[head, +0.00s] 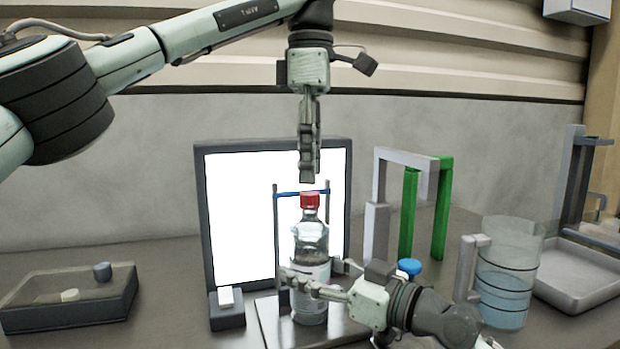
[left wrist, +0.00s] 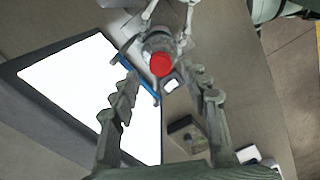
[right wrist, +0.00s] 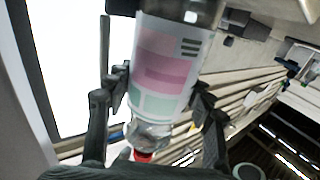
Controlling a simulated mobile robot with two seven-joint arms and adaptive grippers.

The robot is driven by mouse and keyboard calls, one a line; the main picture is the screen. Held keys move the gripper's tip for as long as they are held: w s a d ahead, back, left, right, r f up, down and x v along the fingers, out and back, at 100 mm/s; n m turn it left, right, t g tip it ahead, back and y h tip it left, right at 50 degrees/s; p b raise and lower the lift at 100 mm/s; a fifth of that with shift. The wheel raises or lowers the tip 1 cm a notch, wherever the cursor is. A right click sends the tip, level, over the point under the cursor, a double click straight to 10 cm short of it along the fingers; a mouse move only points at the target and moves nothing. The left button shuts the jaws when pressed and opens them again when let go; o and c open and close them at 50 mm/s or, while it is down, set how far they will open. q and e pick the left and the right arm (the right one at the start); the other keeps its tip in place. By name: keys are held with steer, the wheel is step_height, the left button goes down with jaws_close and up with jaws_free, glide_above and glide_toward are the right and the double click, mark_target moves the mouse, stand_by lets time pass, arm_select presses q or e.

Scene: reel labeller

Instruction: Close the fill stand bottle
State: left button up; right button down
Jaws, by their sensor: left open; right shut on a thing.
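A clear bottle (head: 311,243) with a pale label and a red cap (head: 310,200) stands upright on a metal fill stand (head: 268,318) in front of a lit panel. My right gripper (head: 300,283) is shut on the bottle at its lower label. In the right wrist view the bottle's label (right wrist: 170,65) fills the space between the fingers. My left gripper (head: 308,180) points down just above the red cap, apart from it. In the left wrist view its open fingers (left wrist: 165,110) are spread, with the red cap (left wrist: 160,64) beyond them. Whether the cap is tight cannot be told.
The lit panel (head: 232,165) stands close behind the bottle. A jug of blue liquid (head: 505,285), a blue cap (head: 409,267) and green and grey frames (head: 442,205) are to the right.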

mark_target(310, 193)
arm_select(q)
steer(key=shift+r, duration=0.5)
steer(key=shift+c, duration=0.4)
steer(key=n, duration=0.3)
steer(key=r+n, duration=0.1)
steer(key=n, duration=0.1)
steer(key=shift+r+n, duration=0.15)
steer(key=shift+n, duration=0.25)
steer(key=n, duration=0.2)
steer(key=r+n, duration=0.1)
steer(key=n, duration=0.3)
steer(key=r+n, duration=0.1)
steer(key=n, duration=0.1)
steer(key=shift+r, duration=0.1)
steer(key=shift+f, duration=4.05)
